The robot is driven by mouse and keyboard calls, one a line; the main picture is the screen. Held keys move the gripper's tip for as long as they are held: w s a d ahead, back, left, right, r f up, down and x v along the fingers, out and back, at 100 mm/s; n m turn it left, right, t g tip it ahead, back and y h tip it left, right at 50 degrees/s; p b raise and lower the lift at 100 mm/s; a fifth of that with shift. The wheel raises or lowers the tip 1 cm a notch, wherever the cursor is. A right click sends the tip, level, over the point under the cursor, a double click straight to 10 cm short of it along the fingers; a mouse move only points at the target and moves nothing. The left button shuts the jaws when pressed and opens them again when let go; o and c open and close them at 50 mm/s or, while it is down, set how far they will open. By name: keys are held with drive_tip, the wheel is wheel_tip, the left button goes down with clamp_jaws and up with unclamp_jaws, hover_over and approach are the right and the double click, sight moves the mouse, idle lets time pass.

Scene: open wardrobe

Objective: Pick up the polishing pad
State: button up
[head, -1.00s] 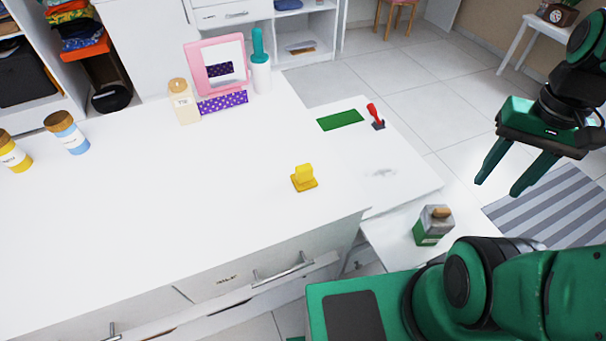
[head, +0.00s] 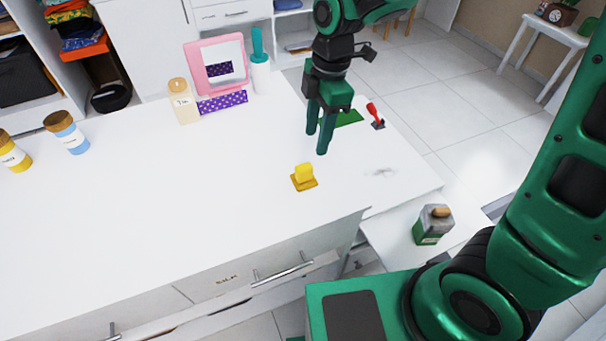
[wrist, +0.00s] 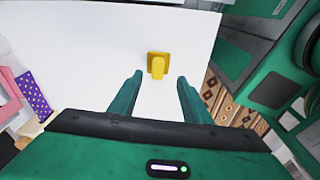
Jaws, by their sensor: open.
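The polishing pad appears to be the yellow block with a handle on a flat square base (head: 304,178), lying on the white counter near its front right edge. It also shows in the wrist view (wrist: 158,65), beyond and between my fingertips. My gripper (head: 318,140) is open and empty, with its fingers pointing down above the counter, just behind the yellow pad in the head view. In the wrist view my gripper (wrist: 158,80) has its two fingers well apart, and nothing is between them.
A green flat pad (head: 348,118) and a red-handled tool (head: 375,116) lie at the back right. A pink-framed mirror (head: 216,68), a cream bottle (head: 183,101) and a teal-topped bottle (head: 260,72) stand at the back. A green-grey can (head: 433,225) is on a lower surface. The counter's left middle is clear.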

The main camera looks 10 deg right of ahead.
sight(304, 166)
drive_tip(key=shift+a+f+n, duration=0.4)
drive_tip(key=shift+a+f, duration=0.25)
drive_tip(key=shift+a, duration=0.1)
drive_tip(key=f, duration=0.3)
drive_tip(key=a+f, duration=0.1)
drive_tip(key=f, duration=0.5)
drive_tip(key=shift+s+a+f, duration=0.15)
drive_tip(key=shift+a+f, duration=0.1)
drive_tip(key=shift+f, duration=0.1)
drive_tip(key=shift+c, duration=0.6)
clamp_jaws()
